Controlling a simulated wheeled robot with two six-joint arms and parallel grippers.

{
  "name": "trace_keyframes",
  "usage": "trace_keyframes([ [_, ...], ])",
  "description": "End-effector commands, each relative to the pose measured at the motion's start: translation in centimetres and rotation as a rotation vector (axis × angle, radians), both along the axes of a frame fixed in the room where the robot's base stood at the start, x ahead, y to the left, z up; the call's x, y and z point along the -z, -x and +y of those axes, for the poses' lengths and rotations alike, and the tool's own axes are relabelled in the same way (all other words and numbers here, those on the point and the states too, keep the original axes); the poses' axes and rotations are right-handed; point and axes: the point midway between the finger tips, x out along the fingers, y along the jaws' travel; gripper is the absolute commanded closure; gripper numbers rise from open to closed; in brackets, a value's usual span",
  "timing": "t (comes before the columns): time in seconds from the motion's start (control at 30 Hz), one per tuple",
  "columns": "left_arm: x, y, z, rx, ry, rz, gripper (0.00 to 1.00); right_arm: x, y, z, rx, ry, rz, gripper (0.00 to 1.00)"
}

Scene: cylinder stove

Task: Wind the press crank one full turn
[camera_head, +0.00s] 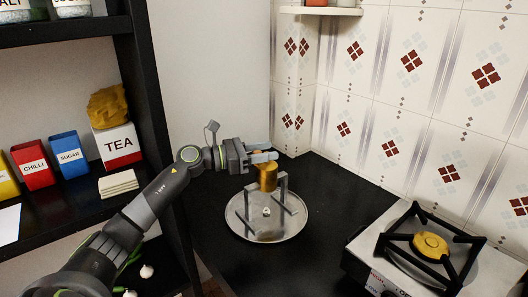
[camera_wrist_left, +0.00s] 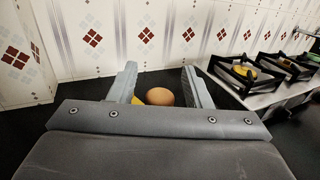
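The press stands on the dark counter in the head view. It has a round metal tray (camera_head: 240,226), grey upright posts (camera_head: 283,190) and a gold cylinder (camera_head: 268,180) above the tray. My left gripper (camera_head: 263,156) is level at the top of the gold cylinder, reaching in from the left. In the left wrist view its two fingers (camera_wrist_left: 159,84) are spread apart. A rounded brown knob-like top (camera_wrist_left: 160,97) shows between them with gaps at its sides, and a bit of yellow shows beside the left finger. I cannot make out the crank clearly. My right gripper is not in view.
A stove (camera_head: 405,262) with black grates and a gold burner stands at the right. A dark shelf at the left holds a tea box (camera_head: 117,146), a sugar box (camera_head: 69,155) and a chilli box (camera_head: 33,166). The tiled wall (camera_head: 385,90) is behind. Counter between press and stove is clear.

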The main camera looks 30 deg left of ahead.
Motion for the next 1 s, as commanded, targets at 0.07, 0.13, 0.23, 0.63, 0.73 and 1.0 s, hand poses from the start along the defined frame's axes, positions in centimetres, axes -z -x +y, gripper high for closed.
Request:
trace_keyframes([
  [0.07,0.0,0.0,0.0,0.000,0.000,0.000,0.56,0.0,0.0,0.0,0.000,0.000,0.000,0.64],
  [0.13,0.0,0.0,0.0,0.000,0.000,0.000,0.56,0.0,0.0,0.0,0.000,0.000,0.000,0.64],
  [0.23,-0.4,0.0,0.0,0.000,-0.001,-0.001,0.56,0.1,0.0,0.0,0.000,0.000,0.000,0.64],
  [0.63,-7.3,0.0,0.0,0.000,-0.004,-0.005,0.56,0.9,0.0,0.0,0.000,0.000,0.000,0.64],
  [0.73,-8.7,0.0,0.0,0.001,-0.002,-0.003,0.56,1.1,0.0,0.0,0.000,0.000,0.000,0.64],
  [1.0,-10.0,0.0,0.0,0.000,-0.001,0.001,0.56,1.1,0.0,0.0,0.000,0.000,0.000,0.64],
])
